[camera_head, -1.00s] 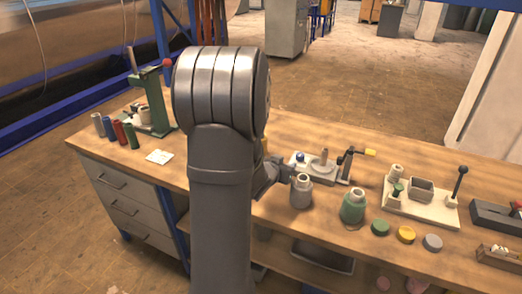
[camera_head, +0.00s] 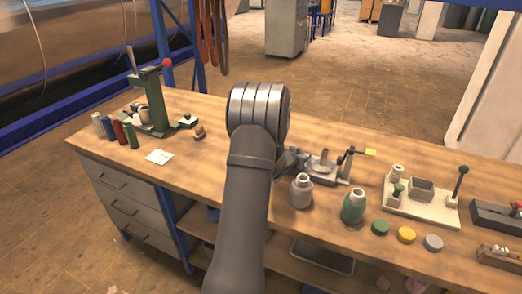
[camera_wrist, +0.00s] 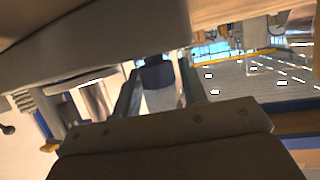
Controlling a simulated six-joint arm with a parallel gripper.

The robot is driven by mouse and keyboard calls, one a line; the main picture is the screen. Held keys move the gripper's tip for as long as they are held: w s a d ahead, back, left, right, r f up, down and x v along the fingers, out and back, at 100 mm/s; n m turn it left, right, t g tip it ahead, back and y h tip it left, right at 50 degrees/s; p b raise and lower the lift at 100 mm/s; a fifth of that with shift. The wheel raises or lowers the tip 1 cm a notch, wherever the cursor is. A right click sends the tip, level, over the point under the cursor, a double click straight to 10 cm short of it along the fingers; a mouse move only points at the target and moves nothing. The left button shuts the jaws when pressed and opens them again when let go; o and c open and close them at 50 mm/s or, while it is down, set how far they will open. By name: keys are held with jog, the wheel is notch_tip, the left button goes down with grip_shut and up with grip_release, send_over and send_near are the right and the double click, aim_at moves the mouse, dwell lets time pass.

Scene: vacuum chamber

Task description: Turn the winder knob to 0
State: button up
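The winder (camera_head: 325,179) is a small grey device near the middle of the bench, with an upright spindle and a dark crank with a yellow handle (camera_head: 370,153). Its blue knob is hidden behind my arm in the head view. In the wrist view a dark blue cylinder (camera_wrist: 158,76), which looks like the knob, lies between the fingertips of my gripper (camera_wrist: 160,80). The fingers stand apart, with a small gap visible beside the cylinder on the right; contact on the left is unclear. In the head view my gripper (camera_head: 287,163) is at the winder's left end, mostly hidden. The knob's scale cannot be read.
A grey bottle (camera_head: 301,191) and a green bottle (camera_head: 353,206) stand in front of the winder. A cream fixture (camera_head: 423,207) with a lever is to the right. A green press (camera_head: 155,105) and several coloured cylinders stand at the left.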

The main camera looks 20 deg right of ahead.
jog(key=shift+m+g+h, duration=0.3)
jog(key=shift+m+g, duration=0.1)
jog(key=m+g+h, duration=0.1)
jog(key=m+g, duration=0.4)
jog(key=g, duration=0.1)
jog(key=shift+m+h, duration=0.4)
jog(key=shift+w+a+r+m+g, duration=0.1)
jog(key=shift+a+m+g, duration=0.2)
jog(key=shift+g, duration=0.3)
jog(key=v, duration=1.6)
jog(key=shift+a, duration=0.4)
jog(key=shift+o, duration=0.4)
